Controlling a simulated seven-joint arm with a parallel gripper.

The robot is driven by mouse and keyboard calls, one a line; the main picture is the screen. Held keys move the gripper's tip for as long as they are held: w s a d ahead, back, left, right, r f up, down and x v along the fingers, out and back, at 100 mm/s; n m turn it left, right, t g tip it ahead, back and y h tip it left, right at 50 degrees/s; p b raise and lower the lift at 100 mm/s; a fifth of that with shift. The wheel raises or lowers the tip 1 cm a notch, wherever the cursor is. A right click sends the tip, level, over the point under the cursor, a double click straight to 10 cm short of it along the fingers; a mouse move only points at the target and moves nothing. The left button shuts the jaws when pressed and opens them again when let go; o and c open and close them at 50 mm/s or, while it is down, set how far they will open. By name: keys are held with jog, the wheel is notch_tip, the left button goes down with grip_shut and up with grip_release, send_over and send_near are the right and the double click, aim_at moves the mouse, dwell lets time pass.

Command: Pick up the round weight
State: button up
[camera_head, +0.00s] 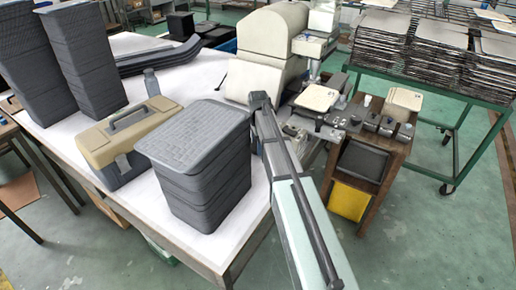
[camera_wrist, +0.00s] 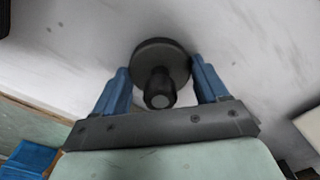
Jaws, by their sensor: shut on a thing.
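The round weight (camera_wrist: 160,57) is a dark disc with a short knob that faces the wrist camera. It shows in the wrist view between the two blue fingers of my gripper (camera_wrist: 160,85). The fingers are shut on it from both sides. A pale surface is behind it; I cannot tell whether the weight touches it. In the head view my arm reaches in toward the table and the weight is hidden.
A stack of grey trays (camera_head: 197,160) stands left of my arm, beside a beige toolbox (camera_head: 124,138). Taller dark stacks (camera_head: 80,60) stand behind. A cream machine (camera_head: 270,45) is beyond my arm. A wooden stand (camera_head: 372,150) with small items is at right.

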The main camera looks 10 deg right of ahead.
jog(key=c, duration=0.4)
jog(key=shift+c, duration=0.2)
